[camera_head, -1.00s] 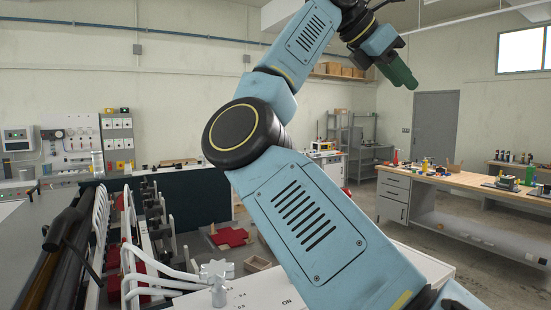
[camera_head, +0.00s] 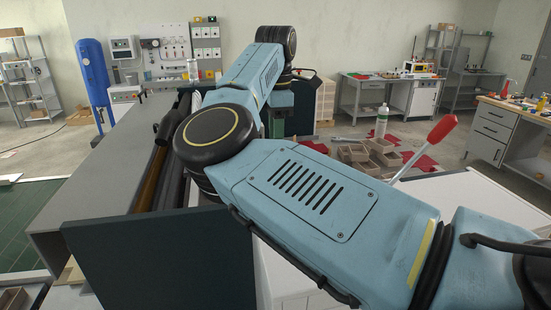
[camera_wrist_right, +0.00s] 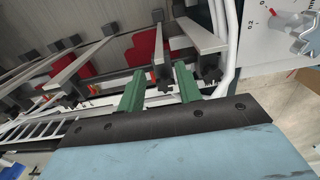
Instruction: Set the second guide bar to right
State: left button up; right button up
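Several grey metal guide bars run side by side in the right wrist view, with dark blocks at their ends. One bar (camera_wrist_right: 159,38) ends in a dark block close to my right gripper (camera_wrist_right: 158,72), in line with the gap between its fingers. Another bar (camera_wrist_right: 200,38) is just to the right, with its own dark end block. The two green fingers are apart, and contact with a bar cannot be told. In the head view my right arm crosses the picture; the fingertips and bars are hidden. My left gripper is not in view.
White bent tubes (camera_wrist_right: 231,45) and a white panel with a star knob (camera_wrist_right: 306,36) lie right of the bars. The machine's dark panel (camera_head: 160,260) stands in front. A red-handled lever (camera_head: 442,130), a bottle (camera_head: 381,121) and small open boxes are to the right.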

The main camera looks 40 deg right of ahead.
notch_tip(320, 180, down, 7)
jog(key=p, duration=0.1)
jog(key=shift+f, duration=0.2)
jog(key=shift+w+d, duration=0.1)
grip_shut()
